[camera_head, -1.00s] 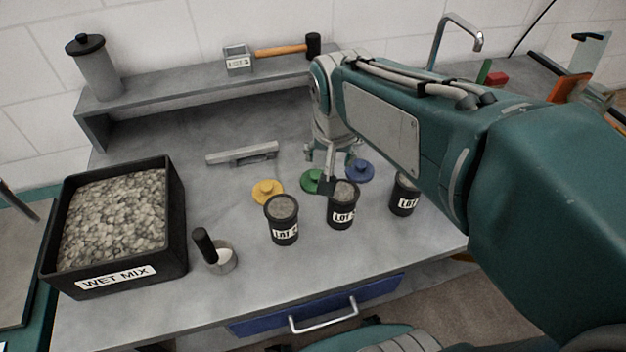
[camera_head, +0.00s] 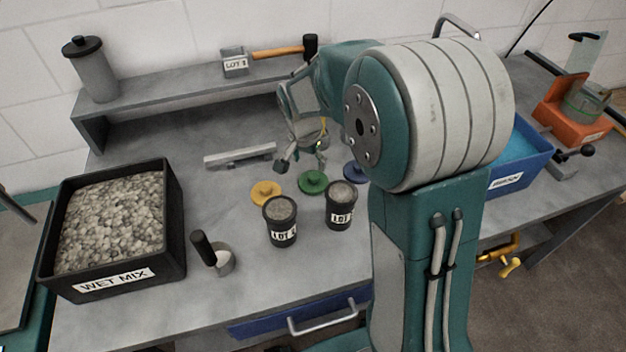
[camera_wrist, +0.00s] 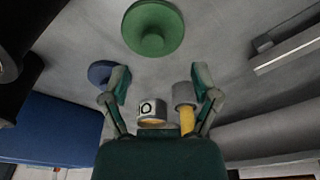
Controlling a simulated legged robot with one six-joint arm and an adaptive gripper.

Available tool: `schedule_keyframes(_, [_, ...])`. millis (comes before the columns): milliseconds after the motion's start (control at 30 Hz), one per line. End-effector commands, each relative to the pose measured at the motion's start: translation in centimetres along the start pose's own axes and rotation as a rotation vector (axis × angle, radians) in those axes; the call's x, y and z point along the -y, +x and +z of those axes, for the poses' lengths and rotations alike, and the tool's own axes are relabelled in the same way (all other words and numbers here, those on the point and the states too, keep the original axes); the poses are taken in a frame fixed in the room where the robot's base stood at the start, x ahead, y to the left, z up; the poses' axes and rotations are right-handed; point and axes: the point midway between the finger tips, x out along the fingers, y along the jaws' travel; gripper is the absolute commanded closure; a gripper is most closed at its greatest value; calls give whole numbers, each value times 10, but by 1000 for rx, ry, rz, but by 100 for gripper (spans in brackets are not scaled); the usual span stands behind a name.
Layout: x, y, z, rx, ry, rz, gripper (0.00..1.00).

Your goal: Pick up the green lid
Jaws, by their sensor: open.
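The green lid (camera_head: 313,182) lies flat on the grey worktop between the yellow lid (camera_head: 265,193) and the blue lid (camera_head: 352,174), behind two dark LOT pots. My gripper (camera_head: 301,165) is tilted above the bench, just behind and slightly left of the green lid. It is open with nothing held. In the wrist view the green lid (camera_wrist: 153,28) with its round knob shows at the top, beyond my spread fingertips (camera_wrist: 160,80) and apart from them. The blue lid (camera_wrist: 103,73) shows near one finger, partly hidden by it.
Two pots (camera_head: 282,229) (camera_head: 340,212) stand just in front of the lids. A metal bar (camera_head: 240,156) lies to the left. A WET MIX bin (camera_head: 178,230) and a small scoop (camera_head: 219,258) are farther left. The raised shelf (camera_head: 160,88) runs behind. A blue bin (camera_head: 520,165) stands right.

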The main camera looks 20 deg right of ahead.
Motion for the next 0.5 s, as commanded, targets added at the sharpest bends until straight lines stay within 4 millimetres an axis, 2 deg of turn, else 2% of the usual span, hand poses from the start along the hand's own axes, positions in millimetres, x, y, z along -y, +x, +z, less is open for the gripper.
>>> schedule_keyframes(167, [-3, 15, 0, 1, 0, 1, 21])
schedule_keyframes(400, [-7, 50, 1, 0, -1, 0, 21])
schedule_keyframes(500, [-7, 56, 1, -1, -1, -1, 21])
